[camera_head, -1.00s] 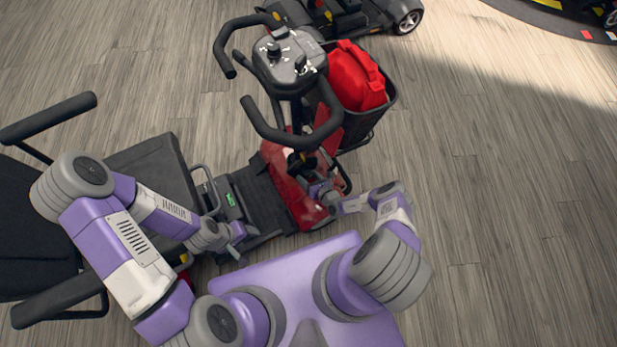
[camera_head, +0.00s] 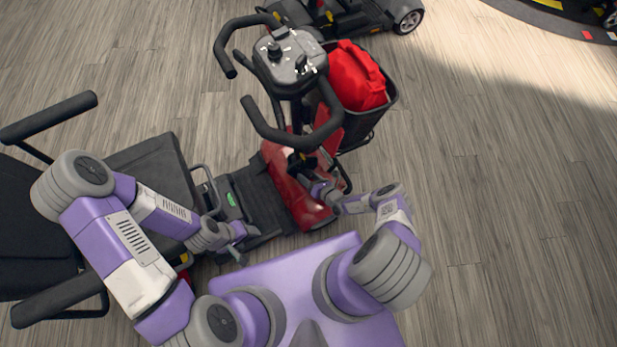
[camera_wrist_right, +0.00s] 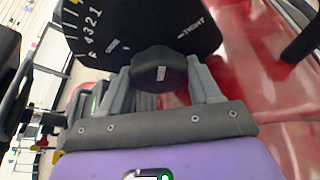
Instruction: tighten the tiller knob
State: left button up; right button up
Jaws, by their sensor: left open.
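The tiller knob (camera_wrist_right: 158,72) is a dark knob with a small white label, seen in the right wrist view in front of a black dial plate (camera_wrist_right: 205,22) marked with numbers and "TIGHT". The grey fingers of my right gripper (camera_wrist_right: 160,82) lie on both sides of the knob and appear to touch it. In the head view my right gripper (camera_head: 318,188) is low on the tiller, by the red front body (camera_head: 292,193); the knob is not clear there. My left gripper (camera_head: 240,240) is open and empty beside the scooter's footboard.
The scooter's control head (camera_head: 290,62) and black handlebars stand above my right gripper. A basket (camera_head: 378,108) with a red bag (camera_head: 355,78) hangs on the front. The black seat (camera_head: 150,165) is at left. Another scooter (camera_head: 370,15) stands behind. The floor at right is clear.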

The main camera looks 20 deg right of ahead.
jog(key=o, duration=0.3)
jog(key=shift+o, duration=0.2)
jog(key=p+v, duration=0.3)
jog(key=v, duration=0.4)
jog(key=shift+s+d+r, duration=0.1)
jog(key=shift+s, duration=0.2)
